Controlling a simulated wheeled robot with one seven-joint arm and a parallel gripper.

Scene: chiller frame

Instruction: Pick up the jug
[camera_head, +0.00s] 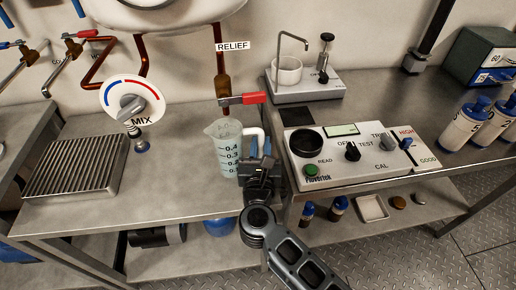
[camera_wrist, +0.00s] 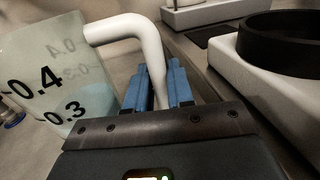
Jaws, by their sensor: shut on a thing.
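The jug (camera_head: 225,150) is a clear measuring jug with dark marks, a white handle and bluish liquid inside. In the head view it is upright on the metal bench, below the relief pipe; I cannot tell whether its base touches the bench. My gripper (camera_head: 262,156) is at its right side, shut on the white handle. In the wrist view the blue fingers (camera_wrist: 165,88) are on both sides of the handle, and the jug (camera_wrist: 45,85) is at the left. The lower part of the handle is hidden by the gripper.
The relief valve with its red lever (camera_head: 243,99) is just above the jug. A tester box (camera_head: 350,160) stands close on the right. A slatted metal tray (camera_head: 75,167) and the mix dial (camera_head: 132,104) are at the left. Bare bench lies between tray and jug.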

